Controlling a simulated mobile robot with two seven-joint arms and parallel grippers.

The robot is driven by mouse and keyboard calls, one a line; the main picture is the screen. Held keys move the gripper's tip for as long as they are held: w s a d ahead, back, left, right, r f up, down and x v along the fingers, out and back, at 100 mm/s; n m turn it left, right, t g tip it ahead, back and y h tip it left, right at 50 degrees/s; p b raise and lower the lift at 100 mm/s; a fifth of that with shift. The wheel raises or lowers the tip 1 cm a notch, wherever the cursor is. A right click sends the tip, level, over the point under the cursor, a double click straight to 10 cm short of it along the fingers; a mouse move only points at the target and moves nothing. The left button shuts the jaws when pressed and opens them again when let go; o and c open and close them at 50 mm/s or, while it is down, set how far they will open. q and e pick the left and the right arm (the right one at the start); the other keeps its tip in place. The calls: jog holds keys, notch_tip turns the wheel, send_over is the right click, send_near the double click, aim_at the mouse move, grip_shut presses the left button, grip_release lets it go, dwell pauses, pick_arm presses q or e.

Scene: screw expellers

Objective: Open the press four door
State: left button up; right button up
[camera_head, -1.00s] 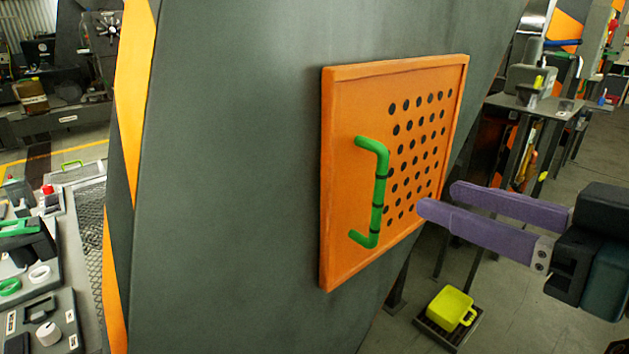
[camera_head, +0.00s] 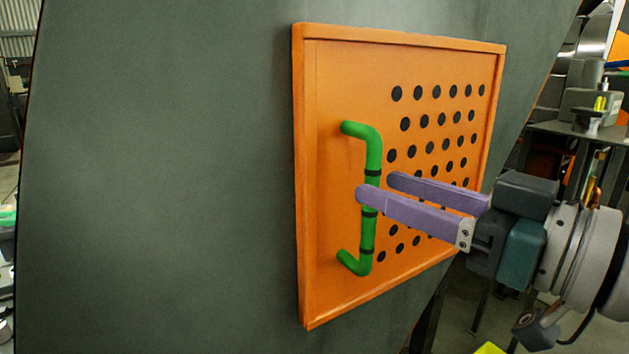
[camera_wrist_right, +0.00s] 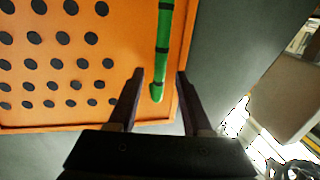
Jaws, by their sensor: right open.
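The near finger covers part of the bar in the head view. In the right wrist view, the handle (camera_wrist_right: 164,45) runs between the open fingers (camera_wrist_right: 159,76), and the orange door (camera_wrist_right: 120,60) lies behind. I cannot tell whether either finger touches the handle. My left gripper is out of view.
The dark grey press body (camera_head: 160,180) surrounds the door. A table (camera_head: 590,130) with small items stands at the right, behind my right arm. A bit of a yellow object (camera_head: 489,348) shows on the floor at the bottom.

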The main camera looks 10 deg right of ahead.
aim_at(377, 185)
jog(key=shift+x, duration=1.65)
jog(key=shift+c, duration=0.3)
grip_shut()
